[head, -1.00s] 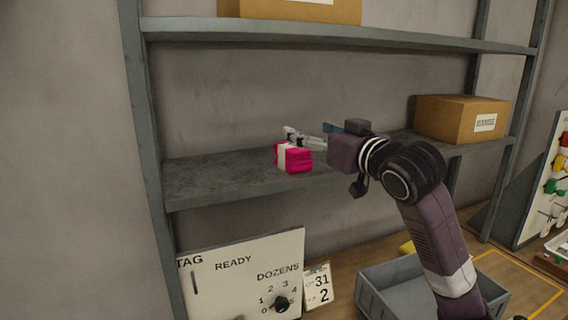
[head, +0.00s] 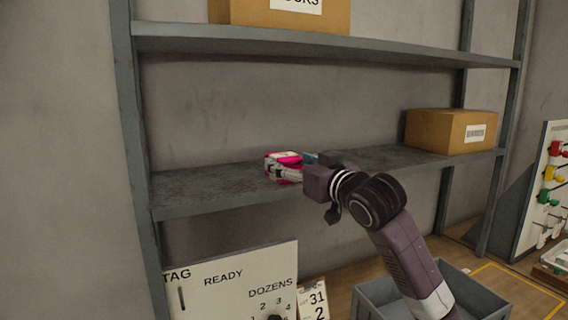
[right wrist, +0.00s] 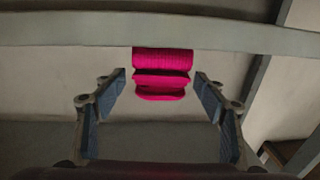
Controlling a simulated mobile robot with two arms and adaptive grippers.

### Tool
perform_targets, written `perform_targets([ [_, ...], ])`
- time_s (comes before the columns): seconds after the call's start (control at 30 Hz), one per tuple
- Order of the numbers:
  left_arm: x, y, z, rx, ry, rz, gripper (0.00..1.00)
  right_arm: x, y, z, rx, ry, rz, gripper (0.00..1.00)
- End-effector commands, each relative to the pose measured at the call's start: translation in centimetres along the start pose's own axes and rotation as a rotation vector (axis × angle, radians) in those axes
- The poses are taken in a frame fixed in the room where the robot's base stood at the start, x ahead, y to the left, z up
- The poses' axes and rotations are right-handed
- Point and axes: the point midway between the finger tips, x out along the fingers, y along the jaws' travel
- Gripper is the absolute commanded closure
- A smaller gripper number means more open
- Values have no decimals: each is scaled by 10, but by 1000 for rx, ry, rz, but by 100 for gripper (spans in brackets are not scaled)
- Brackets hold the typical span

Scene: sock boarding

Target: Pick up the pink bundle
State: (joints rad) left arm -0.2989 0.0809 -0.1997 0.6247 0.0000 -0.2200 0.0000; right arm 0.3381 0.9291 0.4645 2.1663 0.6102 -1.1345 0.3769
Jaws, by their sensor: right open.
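The pink bundle (head: 289,158) with a pale band lies on the middle shelf (head: 215,188) in the head view, partly covered by my right gripper (head: 284,168). In the right wrist view the pink bundle (right wrist: 162,72) shows as stacked folds, centred between the spread fingers of my right gripper (right wrist: 159,79). A gap shows on each side, so the fingers do not press on it. My right gripper is open and at the bundle. My left gripper is not in view.
A cardboard box (head: 450,131) stands at the right of the same shelf. Another box (head: 280,14) sits on the upper shelf (head: 330,48) above. A grey bin (head: 480,292) and a sign board (head: 225,290) are below. The shelf left of the bundle is clear.

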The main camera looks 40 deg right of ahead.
Motion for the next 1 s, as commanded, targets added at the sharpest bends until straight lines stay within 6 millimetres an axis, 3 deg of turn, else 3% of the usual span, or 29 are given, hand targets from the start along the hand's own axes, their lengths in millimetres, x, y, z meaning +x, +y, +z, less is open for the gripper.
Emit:
perform_targets([
  [0.03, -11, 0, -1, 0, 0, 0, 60, 9, 0, -5, 2, -2, 0, 35],
  [0.2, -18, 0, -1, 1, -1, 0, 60, 29, 0, -3, 1, 0, 1, 35],
  [0.47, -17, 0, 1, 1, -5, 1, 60, 33, 0, 0, 0, 0, 1, 35],
  [0.9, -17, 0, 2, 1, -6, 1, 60, 33, 0, 0, 0, 0, 1, 81],
  [1.0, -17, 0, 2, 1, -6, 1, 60, 33, 0, -1, 0, 2, 1, 82],
])
